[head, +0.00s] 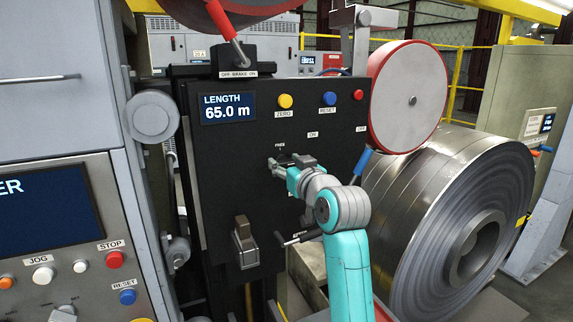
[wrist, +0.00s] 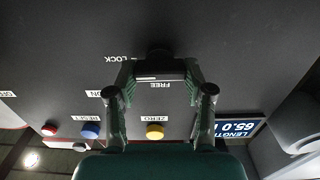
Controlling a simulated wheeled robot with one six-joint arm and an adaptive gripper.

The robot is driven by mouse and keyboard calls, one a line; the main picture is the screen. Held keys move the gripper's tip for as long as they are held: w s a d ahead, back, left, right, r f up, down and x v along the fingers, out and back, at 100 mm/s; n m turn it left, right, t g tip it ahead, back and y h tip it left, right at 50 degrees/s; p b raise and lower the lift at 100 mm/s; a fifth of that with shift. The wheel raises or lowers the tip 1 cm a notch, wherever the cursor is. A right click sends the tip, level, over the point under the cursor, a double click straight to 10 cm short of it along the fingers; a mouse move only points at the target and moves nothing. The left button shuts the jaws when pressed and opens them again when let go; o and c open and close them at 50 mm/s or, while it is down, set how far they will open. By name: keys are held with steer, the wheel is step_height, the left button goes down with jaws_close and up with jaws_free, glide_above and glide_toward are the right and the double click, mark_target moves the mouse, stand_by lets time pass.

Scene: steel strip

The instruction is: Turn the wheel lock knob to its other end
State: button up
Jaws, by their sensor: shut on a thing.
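The wheel lock knob is dark and sits on the black control panel (head: 225,160). In the wrist view the knob (wrist: 158,57) shows between my fingertips, with the FREE label beside it and the LOCK label off to its left. My gripper (head: 277,166) is shut on the knob just below the FREE label in the head view. In the wrist view my gripper (wrist: 158,76) has one finger on each side of the knob. Most of the knob is hidden by the fingers in the head view, and I cannot tell its exact angle.
Yellow (head: 285,101), blue (head: 329,99) and red (head: 358,95) buttons sit above the gripper. A LENGTH display (head: 228,108) reads 65.0 m. A steel coil (head: 450,215) and red-rimmed wheel (head: 408,97) are at right.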

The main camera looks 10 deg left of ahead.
steer(key=n, duration=0.8)
steer(key=shift+a+n, duration=0.15)
steer(key=shift+n, duration=0.25)
steer(key=n, duration=0.4)
steer(key=shift+s+f+n, duration=0.1)
steer(key=shift+f+n, duration=0.05)
steer(key=shift+n, duration=0.15)
steer(key=shift+f+n, duration=0.1)
steer(key=shift+n, duration=1.9)
steer(key=o, duration=1.2)
steer(key=shift+c, duration=0.2)
